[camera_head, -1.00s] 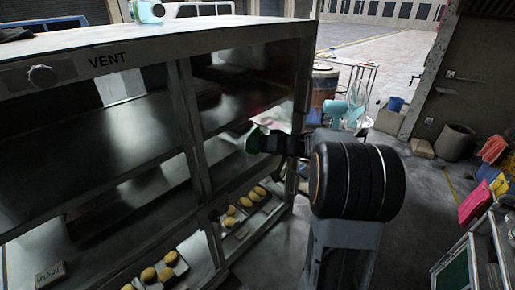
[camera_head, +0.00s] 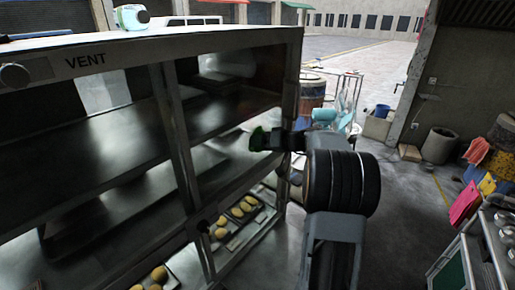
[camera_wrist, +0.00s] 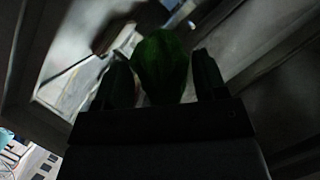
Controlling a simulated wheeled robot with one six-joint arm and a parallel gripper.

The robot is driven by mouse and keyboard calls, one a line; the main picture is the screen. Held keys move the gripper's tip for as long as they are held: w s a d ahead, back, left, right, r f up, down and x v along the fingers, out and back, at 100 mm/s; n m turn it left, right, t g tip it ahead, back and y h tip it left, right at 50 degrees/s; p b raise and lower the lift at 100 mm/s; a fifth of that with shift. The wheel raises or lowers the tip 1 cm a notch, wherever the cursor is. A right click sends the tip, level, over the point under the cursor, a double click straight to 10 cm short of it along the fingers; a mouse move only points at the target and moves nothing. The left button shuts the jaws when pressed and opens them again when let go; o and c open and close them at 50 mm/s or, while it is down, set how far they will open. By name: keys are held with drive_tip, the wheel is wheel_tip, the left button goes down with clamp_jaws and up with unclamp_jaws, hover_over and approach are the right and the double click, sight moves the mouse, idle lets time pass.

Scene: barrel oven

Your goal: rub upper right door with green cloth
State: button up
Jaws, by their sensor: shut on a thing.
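A large metal oven cabinet with glass-fronted doors fills the left of the head view. Its upper right door (camera_head: 232,92) is the dark pane right of the middle post. My gripper (camera_head: 268,140) is at the lower right part of that pane and is shut on the green cloth (camera_head: 258,139). In the wrist view the green cloth (camera_wrist: 160,66) sits between the two dark fingers. The cloth is close to the pane; whether it touches is hard to tell.
Trays with yellow buns (camera_head: 243,207) show in the lower part of the cabinet. A barrel (camera_head: 312,90) stands behind its right end. A metal cart (camera_head: 470,262) is at the lower right. The floor (camera_head: 400,215) between is clear.

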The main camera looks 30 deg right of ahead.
drive_tip(key=d, duration=0.1)
drive_tip(key=w+d, duration=0.1)
drive_tip(key=d, duration=0.2)
drive_tip(key=shift+w+b, duration=0.4)
drive_tip(key=shift+f+b, duration=0.1)
drive_tip(key=shift+b, duration=0.4)
